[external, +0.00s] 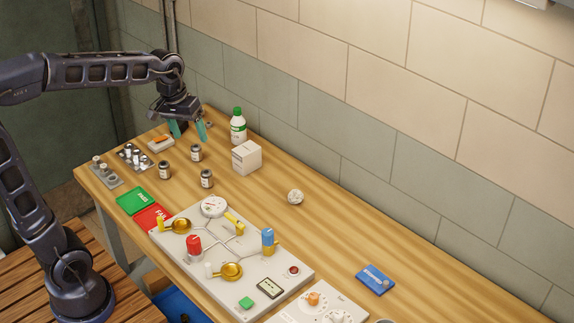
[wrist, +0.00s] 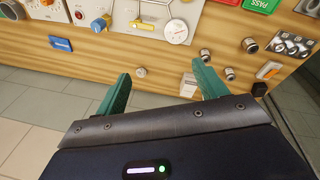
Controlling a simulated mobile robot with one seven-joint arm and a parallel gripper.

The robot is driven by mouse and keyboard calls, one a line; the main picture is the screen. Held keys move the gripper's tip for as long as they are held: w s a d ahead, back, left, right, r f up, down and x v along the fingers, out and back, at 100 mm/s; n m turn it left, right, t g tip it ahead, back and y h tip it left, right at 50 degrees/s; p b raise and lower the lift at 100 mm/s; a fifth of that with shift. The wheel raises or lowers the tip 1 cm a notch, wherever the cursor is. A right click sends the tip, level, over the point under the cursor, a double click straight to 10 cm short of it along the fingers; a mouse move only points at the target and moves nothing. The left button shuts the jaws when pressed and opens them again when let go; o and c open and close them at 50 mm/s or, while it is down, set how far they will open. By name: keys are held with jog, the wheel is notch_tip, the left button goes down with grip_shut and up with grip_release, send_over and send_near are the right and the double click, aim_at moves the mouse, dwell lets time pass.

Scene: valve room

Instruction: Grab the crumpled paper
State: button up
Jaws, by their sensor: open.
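The crumpled paper (external: 295,197) is a small white ball on the wooden table, right of the white box and apart from other things. In the wrist view it shows as a small pale lump (wrist: 141,72) near the table's wall-side edge. My gripper (external: 188,131) is open and empty above the far left part of the table, left of the green-capped bottle and well away from the paper. In the wrist view, the two green fingers of my gripper (wrist: 162,73) are spread wide, with the paper beyond them, nearer the left finger.
A white box (external: 247,157) and a green-capped bottle (external: 238,127) stand between my gripper and the paper. Several small jars (external: 206,178) stand nearby. A valve panel (external: 255,262) fills the front. A blue card (external: 375,279) lies right. The wall borders the table's back.

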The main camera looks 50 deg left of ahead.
jog(key=w+d+f+n+g, duration=0.1)
jog(key=w+f+n, duration=0.15)
jog(key=w, duration=0.65)
jog(key=n+g+h, duration=0.3)
jog(key=n, duration=0.2)
send_over(295, 192)
jog(key=w+a, duration=0.3)
jog(key=a, duration=0.1)
notch_tip(295, 192, down, 22)
jog(key=x, duration=1)
jog(key=shift+s+a+f, duration=0.1)
jog(key=shift+s+f, duration=0.15)
jog(key=shift+s, duration=0.15)
jog(key=c, duration=1.1)
